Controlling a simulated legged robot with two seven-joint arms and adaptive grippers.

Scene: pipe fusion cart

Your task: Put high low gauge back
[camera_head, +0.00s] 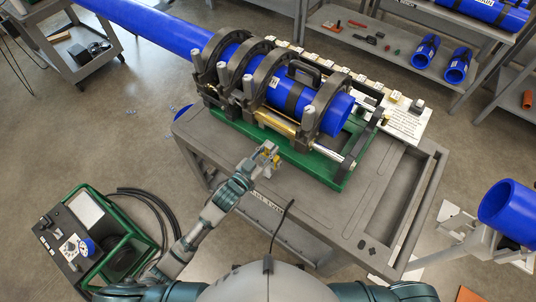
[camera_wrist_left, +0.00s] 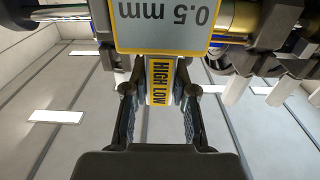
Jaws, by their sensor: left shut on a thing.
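The high low gauge (camera_wrist_left: 160,85) is between the fingers of my left gripper (camera_wrist_left: 158,100) in the left wrist view. It has a yellow "HIGH LOW" label and a grey plate reading "0.5 mm" with a yellow edge. In the head view my left gripper (camera_head: 266,160) is shut on the gauge (camera_head: 271,149), small and yellowish there. It is over the left part of the grey cart, in front of the fusion machine's green base (camera_head: 262,140) and apart from it as far as I can tell. My right gripper is out of view.
The grey cart (camera_head: 330,215) has bare top to the right. Black clamps hold a blue pipe (camera_head: 291,97) on the machine. A white labelled board (camera_head: 405,122) lies behind it. A shelf (camera_head: 365,42) with tools stands behind. A green-framed unit (camera_head: 95,235) with hoses is on the floor left.

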